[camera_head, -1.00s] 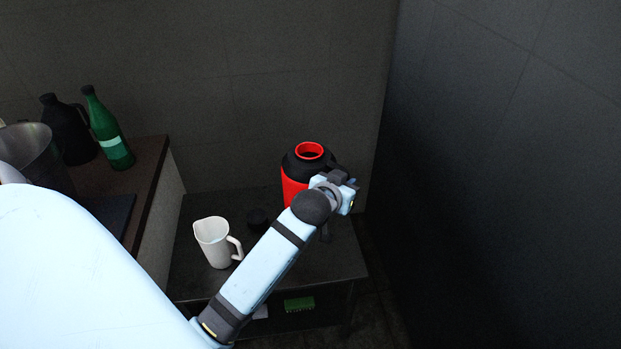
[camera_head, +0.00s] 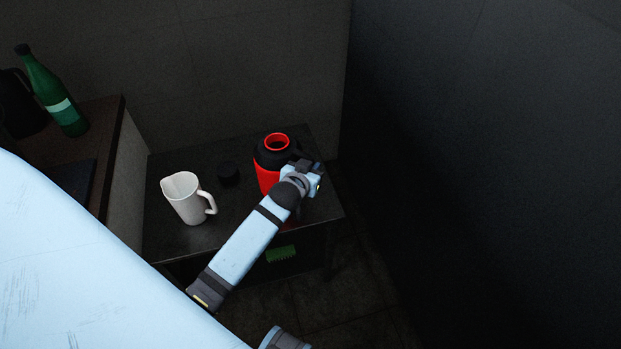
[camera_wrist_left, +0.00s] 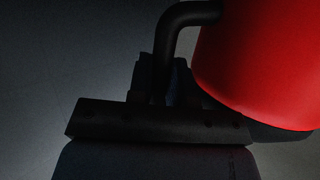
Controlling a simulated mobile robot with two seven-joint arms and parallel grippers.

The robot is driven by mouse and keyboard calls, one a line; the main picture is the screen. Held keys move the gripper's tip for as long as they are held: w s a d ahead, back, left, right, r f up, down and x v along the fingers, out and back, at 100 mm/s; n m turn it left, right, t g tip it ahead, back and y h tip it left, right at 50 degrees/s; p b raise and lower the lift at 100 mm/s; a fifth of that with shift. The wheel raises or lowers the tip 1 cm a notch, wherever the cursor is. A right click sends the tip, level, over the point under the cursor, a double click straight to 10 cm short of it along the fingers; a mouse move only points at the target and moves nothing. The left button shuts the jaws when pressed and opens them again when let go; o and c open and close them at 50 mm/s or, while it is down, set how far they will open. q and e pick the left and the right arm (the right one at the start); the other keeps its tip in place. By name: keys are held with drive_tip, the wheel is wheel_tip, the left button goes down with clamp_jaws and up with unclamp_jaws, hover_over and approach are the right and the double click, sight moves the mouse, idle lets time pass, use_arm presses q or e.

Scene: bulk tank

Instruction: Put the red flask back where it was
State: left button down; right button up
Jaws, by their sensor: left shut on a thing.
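The red flask (camera_head: 267,178) has a black shoulder and an open red mouth. In the head view it is upright at the right part of the low dark table; my wrist hides its lower part, so I cannot tell whether its base touches the top. My left gripper (camera_head: 306,166) is at the flask's right side. In the left wrist view the red body (camera_wrist_left: 265,60) fills the upper right, and its black handle (camera_wrist_left: 168,45) runs down between the jaws of my left gripper (camera_wrist_left: 160,95), which is shut on it. My right gripper is not in view.
A white jug (camera_head: 185,198) and a small black cap (camera_head: 228,172) stand left of the flask on the low table (camera_head: 165,240). A green bottle (camera_head: 55,95) and a black jug (camera_head: 18,105) stand on the counter at left. A green brush-like item (camera_head: 280,254) lies below. A dark wall rises at right.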

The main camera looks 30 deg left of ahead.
use_arm(q)
wheel_tip(320, 180, down, 4)
drive_tip(key=shift+r+b, duration=0.1)
drive_tip(key=shift+b, duration=0.2)
drive_tip(key=c, duration=1.5)
unclamp_jaws()
drive_tip(key=shift+f, duration=0.2)
drive_tip(key=o, duration=0.4)
drive_tip(key=shift+o, duration=0.2)
